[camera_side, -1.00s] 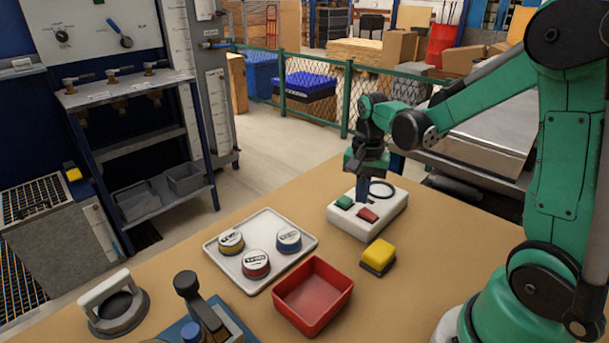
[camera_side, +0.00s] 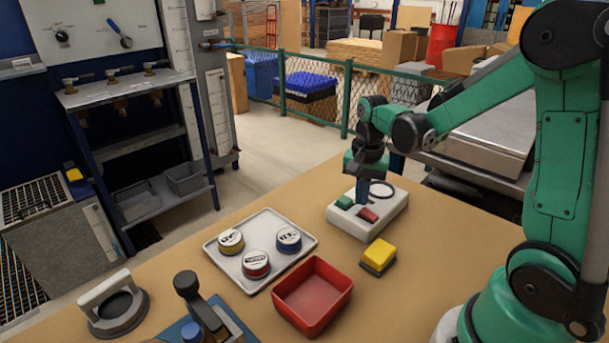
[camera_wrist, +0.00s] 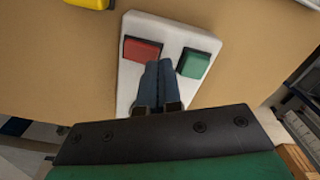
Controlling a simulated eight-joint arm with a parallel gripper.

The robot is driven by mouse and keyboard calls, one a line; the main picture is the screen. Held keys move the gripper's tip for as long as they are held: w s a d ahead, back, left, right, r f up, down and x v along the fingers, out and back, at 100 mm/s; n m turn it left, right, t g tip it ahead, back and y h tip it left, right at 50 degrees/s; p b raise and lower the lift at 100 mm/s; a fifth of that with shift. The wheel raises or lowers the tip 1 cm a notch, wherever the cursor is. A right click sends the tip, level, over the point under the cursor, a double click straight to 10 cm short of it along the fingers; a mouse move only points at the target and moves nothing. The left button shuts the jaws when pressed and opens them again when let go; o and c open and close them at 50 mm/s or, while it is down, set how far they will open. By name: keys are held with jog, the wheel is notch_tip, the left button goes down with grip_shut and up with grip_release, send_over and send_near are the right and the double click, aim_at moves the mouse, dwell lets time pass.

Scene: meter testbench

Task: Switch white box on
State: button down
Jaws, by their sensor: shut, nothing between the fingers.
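The white box (camera_side: 390,215) sits on the table, with a green button (camera_side: 344,202), a red button (camera_side: 367,215) and a black ring on its top. In the wrist view the white box (camera_wrist: 170,30) shows its red button (camera_wrist: 142,50) at left and green button (camera_wrist: 193,64) at right. My gripper (camera_side: 361,205) is shut and empty, pointing down over the box. Its fingertips (camera_wrist: 158,66) appear between the two buttons in the wrist view. I cannot tell whether they touch the box. The fingers and wrist hide part of the box top.
A yellow block (camera_side: 379,254) on a dark base stands in front of the box. A red tray (camera_side: 312,322) and a white tray (camera_side: 228,266) with three round capped pieces lie to the left. A handled disc (camera_side: 116,312) is at the front left.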

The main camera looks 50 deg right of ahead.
aim_at(359, 213)
jog(key=shift+f, duration=0.65)
dwell(1.6)
jog(key=shift+r, duration=3)
jog(key=shift+a+r+n, duration=0.2)
jog(key=shift+a+n, duration=0.1)
jog(key=shift+a, duration=0.1)
jog(key=s+a+r+n+t, duration=0.1)
jog(key=a+n+t, duration=0.2)
jog(key=a+n, duration=0.2)
jog(key=s+a+r+n+t, duration=0.1)
jog(key=s+a+n+t, duration=0.1)
jog(key=a+n+t, duration=0.2)
jog(key=a+n, duration=0.2)
jog(key=n, duration=0.1)
jog(key=shift+r, duration=0.35)
